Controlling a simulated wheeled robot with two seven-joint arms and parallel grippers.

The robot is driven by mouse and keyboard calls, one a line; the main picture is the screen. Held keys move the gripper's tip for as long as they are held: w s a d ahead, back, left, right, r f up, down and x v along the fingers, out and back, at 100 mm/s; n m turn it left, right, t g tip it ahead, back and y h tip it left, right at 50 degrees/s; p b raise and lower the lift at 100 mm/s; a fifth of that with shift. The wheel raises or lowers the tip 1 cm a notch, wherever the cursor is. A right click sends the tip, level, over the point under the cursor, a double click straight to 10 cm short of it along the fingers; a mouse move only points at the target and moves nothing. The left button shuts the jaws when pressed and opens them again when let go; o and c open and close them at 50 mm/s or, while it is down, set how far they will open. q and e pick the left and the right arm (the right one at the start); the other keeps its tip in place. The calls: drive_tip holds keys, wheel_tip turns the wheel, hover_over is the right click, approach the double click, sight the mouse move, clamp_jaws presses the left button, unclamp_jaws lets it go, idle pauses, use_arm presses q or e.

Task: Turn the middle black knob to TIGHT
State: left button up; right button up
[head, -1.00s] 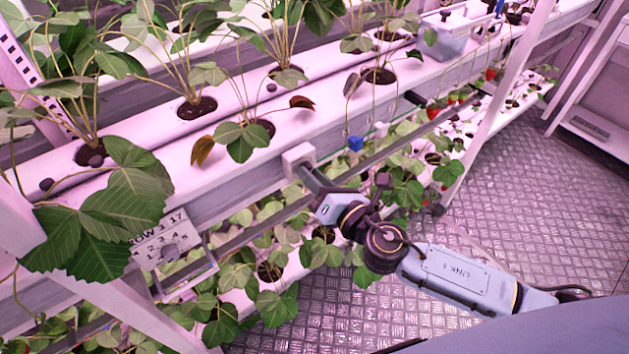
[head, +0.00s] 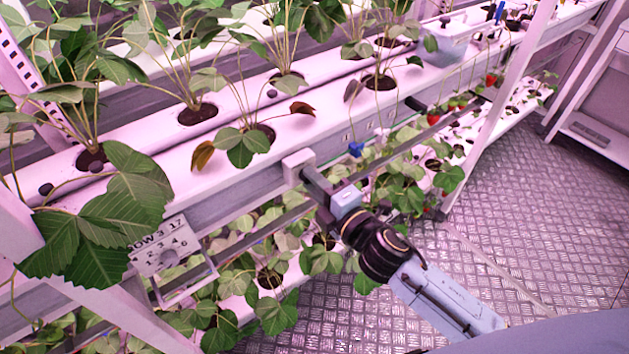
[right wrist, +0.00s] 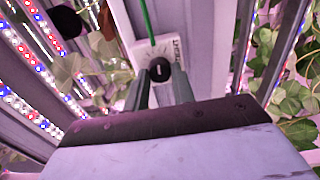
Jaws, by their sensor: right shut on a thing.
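The black knob (right wrist: 159,69) sits on a white plate (right wrist: 147,50) in the right wrist view. It has a pale mark on its face, and small lettering runs along the plate's right side. My right gripper (right wrist: 160,86) has its two grey fingers on either side of the knob and is shut on it. In the head view my right gripper (head: 312,183) reaches the white block (head: 298,161) on the rack's front rail. The knob is hidden there behind the block and gripper. My left gripper is not in view.
Strawberry plants (head: 110,215) overhang the white gutter (head: 225,150). A sign (head: 163,246) hangs left of my arm. A blue clip (head: 355,149) and a black fitting (head: 415,103) lie farther right along the rail. A green cord (right wrist: 148,18) runs above the knob. The metal floor (head: 530,220) is clear.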

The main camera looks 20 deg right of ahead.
drive_tip(key=shift+m, duration=0.9)
drive_tip(key=o, duration=1)
drive_tip(key=shift+s, duration=0.1)
drive_tip(key=v, duration=1.3)
drive_tip(key=shift+b, duration=0.35)
drive_tip(key=shift+r, duration=0.1)
